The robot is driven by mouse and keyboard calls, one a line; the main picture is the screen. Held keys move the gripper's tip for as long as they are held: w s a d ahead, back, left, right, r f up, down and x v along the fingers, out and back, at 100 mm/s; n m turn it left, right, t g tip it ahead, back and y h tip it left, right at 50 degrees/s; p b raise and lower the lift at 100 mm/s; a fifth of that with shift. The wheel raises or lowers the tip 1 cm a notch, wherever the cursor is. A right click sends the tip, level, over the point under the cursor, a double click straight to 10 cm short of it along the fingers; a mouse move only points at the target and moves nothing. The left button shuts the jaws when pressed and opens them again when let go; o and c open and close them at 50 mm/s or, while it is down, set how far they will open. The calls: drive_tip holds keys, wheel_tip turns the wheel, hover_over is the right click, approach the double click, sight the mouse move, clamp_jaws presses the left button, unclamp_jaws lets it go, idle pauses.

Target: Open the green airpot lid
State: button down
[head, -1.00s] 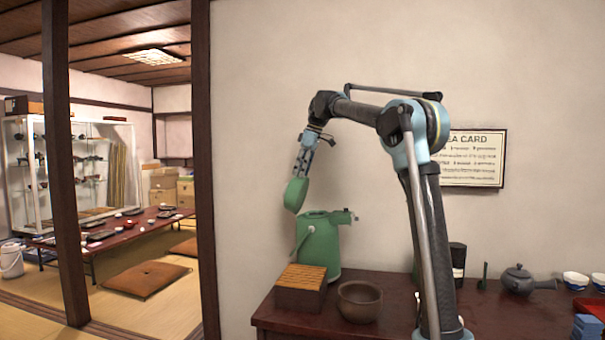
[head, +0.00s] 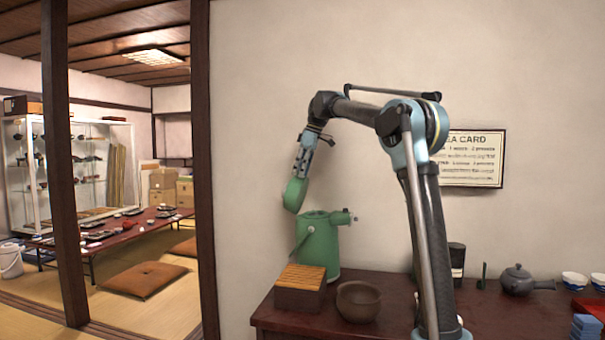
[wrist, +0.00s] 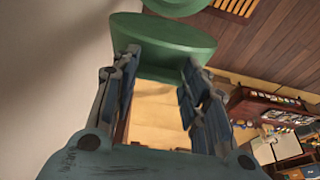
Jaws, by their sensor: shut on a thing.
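The green airpot (head: 321,245) stands upright on the dark red table, its spout pointing right and its handle at the left side. Its green lid (head: 295,196) is up off the top, steeply tilted at the upper left of the rim. My gripper (head: 302,174) reaches down from above and is shut on the lid. In the wrist view the lid (wrist: 165,35) sits between the fingertips of my gripper (wrist: 160,66). A further green piece shows at that view's top edge. I cannot make out the hinge.
A wooden box (head: 299,294) and a brown bowl (head: 358,302) stand just in front of the airpot. A dark canister (head: 457,264), a teapot (head: 519,281) and cups are further right. The wall is close behind; a wooden post (head: 205,170) is at left.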

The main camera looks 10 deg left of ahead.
drive_tip(key=c, duration=0.9)
unclamp_jaws()
drive_tip(key=v, duration=1.2)
